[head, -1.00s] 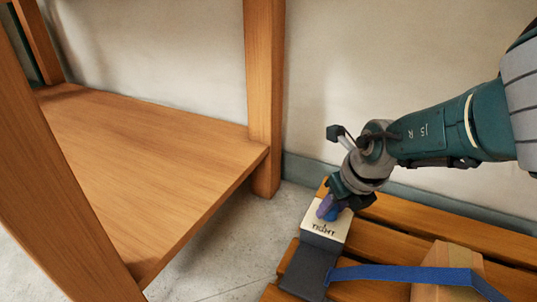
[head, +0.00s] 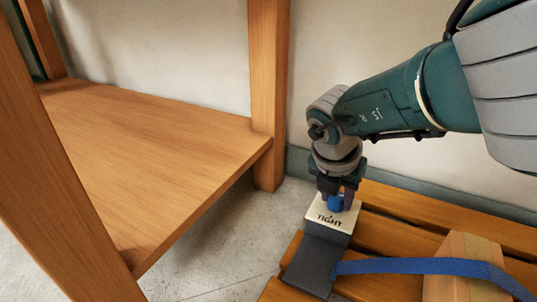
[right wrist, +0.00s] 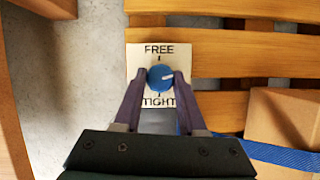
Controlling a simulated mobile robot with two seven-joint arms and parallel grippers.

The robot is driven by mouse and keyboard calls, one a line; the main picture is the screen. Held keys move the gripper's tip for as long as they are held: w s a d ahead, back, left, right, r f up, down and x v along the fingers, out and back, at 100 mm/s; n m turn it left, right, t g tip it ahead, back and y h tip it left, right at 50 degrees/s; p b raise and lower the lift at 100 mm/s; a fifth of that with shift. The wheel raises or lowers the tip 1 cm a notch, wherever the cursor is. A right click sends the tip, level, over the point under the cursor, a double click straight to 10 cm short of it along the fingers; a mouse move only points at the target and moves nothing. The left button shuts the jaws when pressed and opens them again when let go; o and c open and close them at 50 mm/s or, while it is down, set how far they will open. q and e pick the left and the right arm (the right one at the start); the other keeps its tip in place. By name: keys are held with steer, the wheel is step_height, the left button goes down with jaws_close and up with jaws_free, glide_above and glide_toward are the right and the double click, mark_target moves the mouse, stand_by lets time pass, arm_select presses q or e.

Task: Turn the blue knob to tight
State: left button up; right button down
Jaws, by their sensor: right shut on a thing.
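The blue knob (head: 335,202) sits on a pale plate (head: 319,215) on top of a dark block at the corner of a slatted wooden bench. In the right wrist view the knob (right wrist: 160,77) lies between the labels FREE above and TIGHT below. A white mark on the knob points to the right, roughly midway between the two labels. My right gripper (right wrist: 160,79) is shut on the knob, one purple finger on each side. In the head view it points down onto the knob from above. My left gripper is not in view.
A blue strap (head: 400,265) runs from the dark block across a cardboard box (head: 455,275) on the bench. A wooden shelf unit (head: 150,150) stands to the left. Concrete floor (head: 240,245) shows between shelf and bench. A wall is behind.

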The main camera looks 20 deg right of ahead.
steer(key=shift+m+b, duration=0.4)
steer(key=shift+m, duration=0.3)
steer(key=shift+g, duration=0.3)
steer(key=shift+c, duration=2.3)
jaws_free()
steer(key=p+v, duration=1)
steer(key=p, duration=0.1)
steer(key=shift+p, duration=0.3)
